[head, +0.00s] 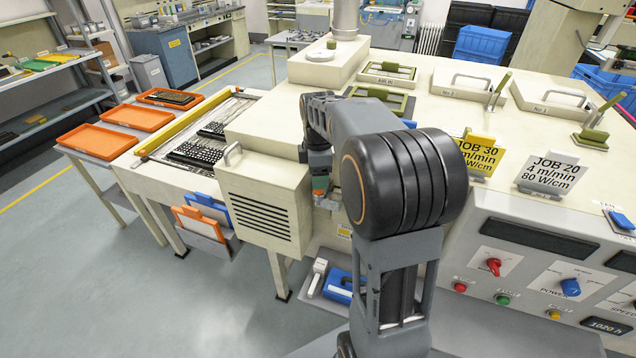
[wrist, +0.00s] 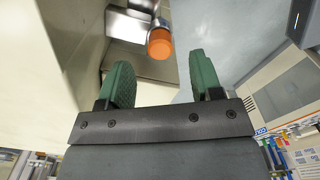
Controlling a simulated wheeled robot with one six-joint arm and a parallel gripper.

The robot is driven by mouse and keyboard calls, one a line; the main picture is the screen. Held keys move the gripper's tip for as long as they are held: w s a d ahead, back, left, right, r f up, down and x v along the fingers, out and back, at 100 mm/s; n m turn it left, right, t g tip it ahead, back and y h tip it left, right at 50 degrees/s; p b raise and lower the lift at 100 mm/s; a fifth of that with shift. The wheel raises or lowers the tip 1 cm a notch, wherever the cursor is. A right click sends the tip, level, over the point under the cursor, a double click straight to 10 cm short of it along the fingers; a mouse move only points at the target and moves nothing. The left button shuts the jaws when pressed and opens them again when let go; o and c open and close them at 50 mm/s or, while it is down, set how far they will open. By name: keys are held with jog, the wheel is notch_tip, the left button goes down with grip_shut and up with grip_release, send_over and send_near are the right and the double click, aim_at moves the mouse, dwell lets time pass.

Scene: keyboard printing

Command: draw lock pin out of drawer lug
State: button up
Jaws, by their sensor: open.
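The lock pin's orange round knob (wrist: 160,43) shows in the wrist view, just beyond the fingertips and roughly midway between them. Its shank runs into a bright metal part (wrist: 158,22) that looks like the drawer lug; how deep it sits is hidden. My gripper (wrist: 160,62) is open, with green finger pads on either side and nothing between them. The knob appears apart from both pads. In the head view my gripper (head: 320,165) is by the machine's front, right of the louvred box, and a small orange spot (head: 320,193) shows beside it.
The louvred cream box (head: 262,205) with a handle stands just left of my gripper. Cream machine panelling (wrist: 45,75) fills the wrist view's left side. A control panel (head: 545,265) with knobs stands at the right. Below are a blue case (head: 338,285) and open floor (head: 130,290).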

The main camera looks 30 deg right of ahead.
jog(key=shift+f, duration=1.95)
grip_shut()
jog(key=shift+r+p, duration=0.2)
jog(key=shift+p, duration=0.1)
jog(key=shift+r+p, duration=2.4)
jog(key=shift+r, duration=0.7)
jog(key=shift+r+p, duration=0.35)
jog(key=shift+r, duration=1.65)
